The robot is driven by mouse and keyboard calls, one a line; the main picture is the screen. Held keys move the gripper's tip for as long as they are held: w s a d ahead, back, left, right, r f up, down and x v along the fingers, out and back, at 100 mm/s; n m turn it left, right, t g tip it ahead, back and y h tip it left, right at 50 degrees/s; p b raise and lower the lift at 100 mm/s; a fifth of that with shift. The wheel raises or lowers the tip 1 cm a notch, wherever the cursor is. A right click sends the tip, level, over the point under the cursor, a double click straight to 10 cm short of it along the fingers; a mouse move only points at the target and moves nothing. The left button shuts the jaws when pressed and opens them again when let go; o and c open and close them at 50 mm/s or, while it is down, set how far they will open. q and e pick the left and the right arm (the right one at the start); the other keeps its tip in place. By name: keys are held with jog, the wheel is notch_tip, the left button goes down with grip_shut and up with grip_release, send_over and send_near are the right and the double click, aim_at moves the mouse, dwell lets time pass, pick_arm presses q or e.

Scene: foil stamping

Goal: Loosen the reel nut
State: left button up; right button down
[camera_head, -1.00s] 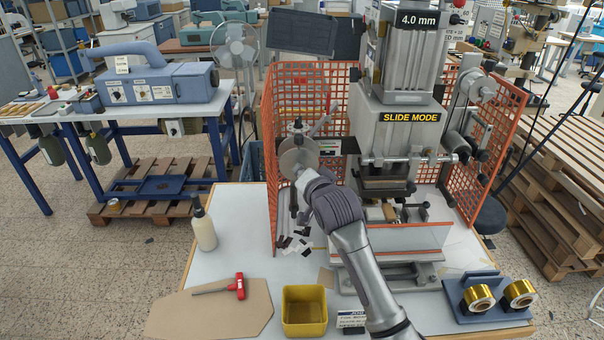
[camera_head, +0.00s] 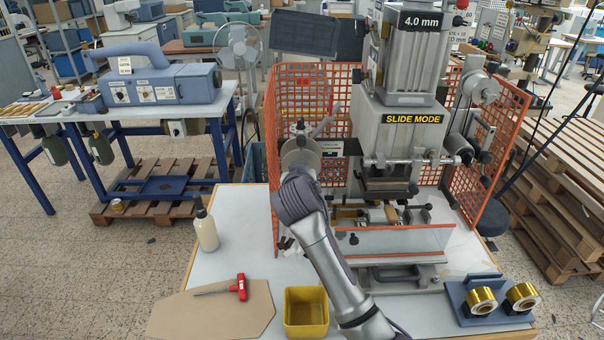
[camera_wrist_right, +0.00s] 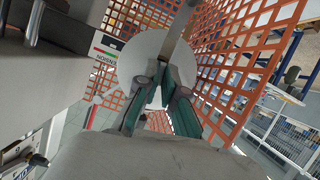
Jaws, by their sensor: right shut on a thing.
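The foil reel's pale round disc (camera_head: 300,152) stands at the left side of the stamping machine (camera_head: 405,140), inside the orange mesh guard. The same disc (camera_wrist_right: 135,62) fills the upper middle of the right wrist view. My right gripper (camera_wrist_right: 164,86) is at the disc's centre, its teal-padded fingers closed on the reel nut. The nut is hidden between the fingertips. In the head view my right wrist and forearm cover the gripper and the disc's lower part. My left gripper is not in view.
Orange mesh guards (camera_head: 288,100) flank the machine close to my right arm. On the table are a white bottle (camera_head: 206,228), a red-handled hex key (camera_head: 239,287), a yellow bin (camera_head: 306,308) and a blue holder with gold foil rolls (camera_head: 482,300). The table's left part is mostly clear.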

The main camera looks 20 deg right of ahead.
jog(key=n+h, duration=0.1)
jog(key=n, duration=0.1)
jog(key=n+h, duration=0.2)
jog(key=n, duration=0.1)
jog(key=n+h+b, duration=0.1)
jog(key=n+h, duration=0.1)
jog(key=n, duration=0.1)
jog(key=shift+a+f, duration=0.3)
jog(key=shift+f, duration=0.05)
jog(key=shift+n, duration=0.4)
jog(key=c, duration=1.3)
grip_release()
jog(key=shift+w, duration=0.1)
jog(key=v, duration=0.7)
jog(key=shift+s+a, duration=0.2)
jog(key=shift+s, duration=0.05)
